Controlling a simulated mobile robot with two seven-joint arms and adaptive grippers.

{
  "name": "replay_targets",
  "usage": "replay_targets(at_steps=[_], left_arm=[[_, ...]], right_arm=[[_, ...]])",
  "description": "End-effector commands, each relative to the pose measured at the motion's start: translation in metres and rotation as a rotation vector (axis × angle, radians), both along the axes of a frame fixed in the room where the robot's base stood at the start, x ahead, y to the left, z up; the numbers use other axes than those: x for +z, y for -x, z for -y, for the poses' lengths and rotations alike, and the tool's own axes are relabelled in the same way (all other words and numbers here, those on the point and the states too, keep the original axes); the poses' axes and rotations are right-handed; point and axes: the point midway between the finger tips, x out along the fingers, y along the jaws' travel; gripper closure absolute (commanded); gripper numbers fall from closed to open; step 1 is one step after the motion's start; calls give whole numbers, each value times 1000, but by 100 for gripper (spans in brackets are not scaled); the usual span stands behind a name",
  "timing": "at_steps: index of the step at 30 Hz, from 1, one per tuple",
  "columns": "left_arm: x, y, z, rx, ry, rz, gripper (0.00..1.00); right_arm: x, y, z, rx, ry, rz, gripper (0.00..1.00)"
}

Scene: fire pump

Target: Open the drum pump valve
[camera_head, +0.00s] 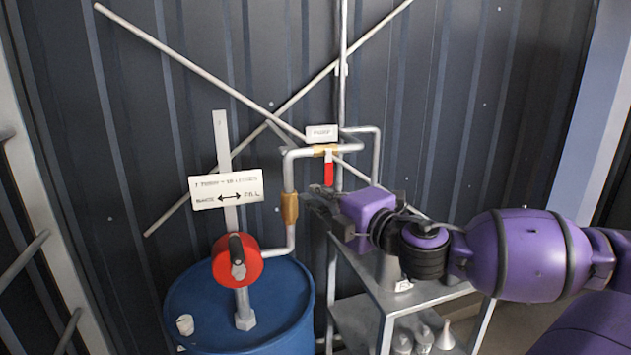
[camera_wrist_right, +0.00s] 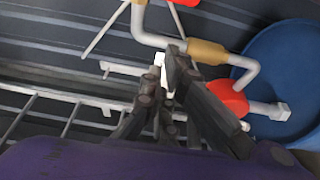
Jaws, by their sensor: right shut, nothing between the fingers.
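The valve is a brass fitting with a red lever handle (camera_head: 329,173) on the grey pipe above the drum. The lever hangs down from the pipe in the head view. In the right wrist view a bit of red, probably this lever, shows at the top edge (camera_wrist_right: 187,2). The blue drum (camera_head: 190,290) carries a red pump head (camera_head: 237,261) with a black handle. My right gripper (camera_head: 314,194) is shut and empty, just below and left of the lever, near the brass pipe coupling. It also shows in the right wrist view (camera_wrist_right: 170,55). My left gripper is not in view.
A metal shelf rack (camera_head: 400,296) with containers stands below my right arm. A white sign (camera_head: 226,189) stands over the drum. Diagonal bars (camera_head: 200,75) cross the corrugated wall behind. A pale railing (camera_head: 45,190) is at the left.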

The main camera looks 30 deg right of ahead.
Motion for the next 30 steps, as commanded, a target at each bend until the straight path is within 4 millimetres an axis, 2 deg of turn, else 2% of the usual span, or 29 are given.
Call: replay_targets(at_steps=[7, 13, 21, 24, 30], left_arm=[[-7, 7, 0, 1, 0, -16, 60], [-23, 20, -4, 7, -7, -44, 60], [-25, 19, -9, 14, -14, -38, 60], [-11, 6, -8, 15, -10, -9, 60], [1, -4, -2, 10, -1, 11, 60]], right_arm=[[0, -29, -3, 1, -1, 1, 100], [-6, -55, -6, 1, 1, -6, 100], [-3, -78, -8, 0, -1, -3, 100], [4, -72, 6, -4, 0, 3, 100], [5, -67, 24, -2, -1, 6, 100]])
